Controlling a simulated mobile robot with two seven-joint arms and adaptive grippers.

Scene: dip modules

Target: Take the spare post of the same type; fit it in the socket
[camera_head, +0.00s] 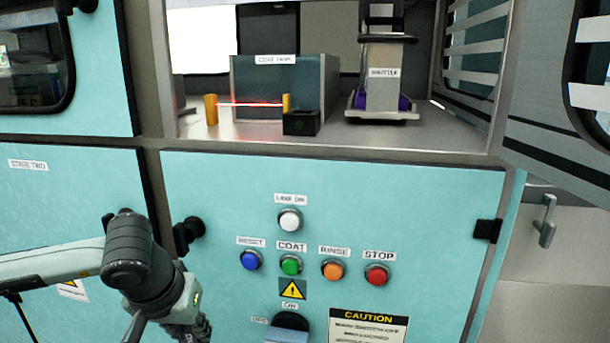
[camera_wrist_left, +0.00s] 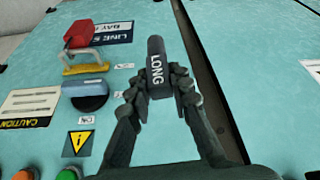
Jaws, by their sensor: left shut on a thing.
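A dark cylindrical post (camera_wrist_left: 156,55) with the word LONG on it is held in my left gripper (camera_wrist_left: 158,90). The gripper's two fingers close on it from both sides in the left wrist view. In the head view my left arm comes in from the lower left, and its gripper end (camera_head: 197,330) is at the bottom edge, in front of the teal panel; the post cannot be made out there. No socket can be clearly identified. A small black block (camera_head: 302,122) sits in the open bay, and I cannot tell what it is. My right gripper is not in view.
The bay holds a coat tank (camera_head: 325,85), a red beam between two orange posts (camera_head: 211,109), and a shuttle (camera_head: 381,85). An open door (camera_head: 560,100) stands at right. Buttons (camera_head: 290,265) project from the panel. The left wrist view shows a red lock (camera_wrist_left: 80,35) and a rotary switch (camera_wrist_left: 85,95).

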